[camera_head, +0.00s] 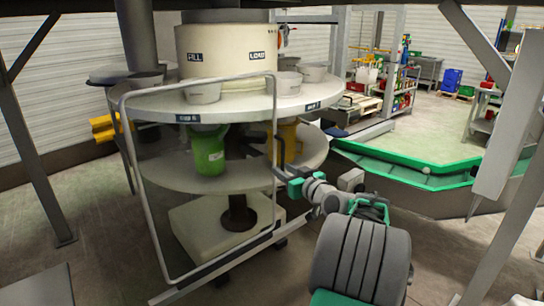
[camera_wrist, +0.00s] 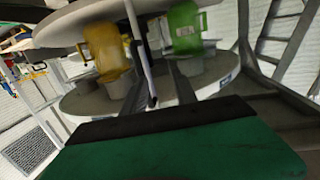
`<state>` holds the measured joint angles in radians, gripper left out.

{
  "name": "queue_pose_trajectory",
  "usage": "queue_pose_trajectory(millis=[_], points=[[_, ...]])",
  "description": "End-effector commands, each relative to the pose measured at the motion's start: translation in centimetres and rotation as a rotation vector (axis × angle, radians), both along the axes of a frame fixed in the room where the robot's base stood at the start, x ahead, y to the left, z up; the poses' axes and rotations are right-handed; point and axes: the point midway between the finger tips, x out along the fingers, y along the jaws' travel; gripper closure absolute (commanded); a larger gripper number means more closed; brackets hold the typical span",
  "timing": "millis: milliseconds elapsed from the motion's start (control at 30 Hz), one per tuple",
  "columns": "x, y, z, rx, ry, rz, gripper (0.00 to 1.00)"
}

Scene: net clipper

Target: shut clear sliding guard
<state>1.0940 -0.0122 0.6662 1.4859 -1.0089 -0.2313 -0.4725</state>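The clear sliding guard (camera_head: 198,82) is a see-through panel in a rounded grey tube frame. It stands upright in front of a two-tier round carousel. Its right upright bar also shows in the wrist view (camera_wrist: 138,40). My gripper (camera_head: 279,172) is at the guard's right upright, about level with the lower tier. In the wrist view my two dark fingers (camera_wrist: 160,85) are apart, and the bar runs down close to the left finger. I cannot tell whether they touch. The guard's lower rail (camera_head: 215,262) runs along the carousel's foot.
On the carousel's lower tier (camera_head: 165,175) stand a green jug (camera_head: 208,152) and a yellow jug (camera_head: 286,143). Grey bowls and a cream drum (camera_head: 227,55) sit at the upper tier. A green-edged trough (camera_head: 400,166) lies to the right. Grey posts stand at both sides.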

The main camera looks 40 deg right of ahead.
Motion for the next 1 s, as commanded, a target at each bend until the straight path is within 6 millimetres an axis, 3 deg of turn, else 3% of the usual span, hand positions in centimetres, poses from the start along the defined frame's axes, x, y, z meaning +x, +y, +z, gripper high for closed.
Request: queue_pose_trajectory(millis=[33, 133, 567, 867, 1000], points=[[-1.1, -2.0, 0.2, -0.007, -0.043, -0.028, 0.66], [-1.6, -3.5, 1.0, -0.017, -0.085, -0.047, 0.66], [5.1, -4.7, 1.2, -0.018, -0.085, -0.049, 0.66], [5.7, -4.6, 1.1, -0.018, -0.085, -0.048, 0.66], [5.7, -4.6, 1.1, -0.018, -0.085, -0.048, 0.77]])
